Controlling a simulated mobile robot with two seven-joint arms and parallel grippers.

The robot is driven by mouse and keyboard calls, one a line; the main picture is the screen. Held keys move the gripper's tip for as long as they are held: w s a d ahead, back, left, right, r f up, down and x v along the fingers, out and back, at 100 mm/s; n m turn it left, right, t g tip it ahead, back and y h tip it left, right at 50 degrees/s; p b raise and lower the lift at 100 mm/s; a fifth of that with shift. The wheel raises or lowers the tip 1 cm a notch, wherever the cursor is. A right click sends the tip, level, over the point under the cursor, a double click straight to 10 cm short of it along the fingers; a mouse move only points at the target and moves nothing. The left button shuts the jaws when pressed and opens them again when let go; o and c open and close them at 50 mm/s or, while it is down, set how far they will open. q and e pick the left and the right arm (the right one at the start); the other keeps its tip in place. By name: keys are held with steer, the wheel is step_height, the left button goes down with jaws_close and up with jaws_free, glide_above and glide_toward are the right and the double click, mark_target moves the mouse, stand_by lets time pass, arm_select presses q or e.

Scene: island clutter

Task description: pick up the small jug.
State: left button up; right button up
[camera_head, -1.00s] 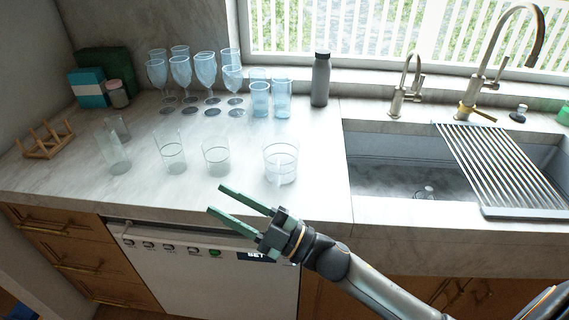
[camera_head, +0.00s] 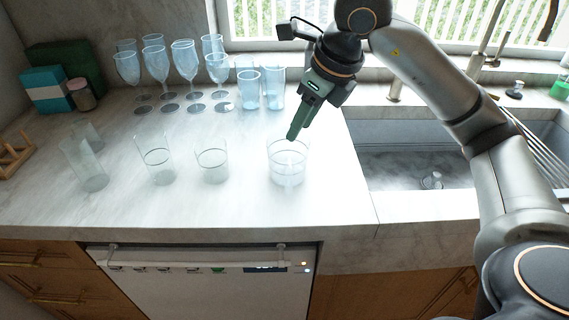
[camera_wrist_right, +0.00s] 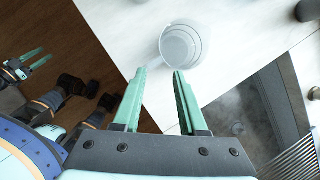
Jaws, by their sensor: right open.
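The small jug (camera_head: 288,170) is a clear glass vessel standing upright near the front edge of the counter, the rightmost of the front row of glassware. In the right wrist view the jug (camera_wrist_right: 181,44) lies just beyond the fingertips, with what looks like its handle toward the left finger. My right gripper (camera_head: 293,136) points down above the jug's rim in the head view. Its two green fingers (camera_wrist_right: 160,72) are open and empty in the wrist view. My left gripper (camera_wrist_right: 38,58) shows small at the left of the wrist view, fingers apart, away from the jug.
Clear glasses (camera_head: 211,162) stand left of the jug. Stemmed glasses (camera_head: 184,65) and blue tumblers (camera_head: 249,90) stand behind. A sink (camera_head: 400,150) with a rack is at right. A wooden rack (camera_head: 14,158) stands far left.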

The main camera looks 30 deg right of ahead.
mark_target(280, 157)
steer(key=x, duration=0.6)
steer(key=shift+w+f, duration=0.1)
steer(key=shift+f, duration=0.15)
steer(key=x, duration=0.5)
steer(key=shift+w+a+f+p, duration=0.15)
steer(key=shift+w+p, duration=0.2)
steer(key=shift+w, duration=0.05)
jaws_close()
stand_by(0.7)
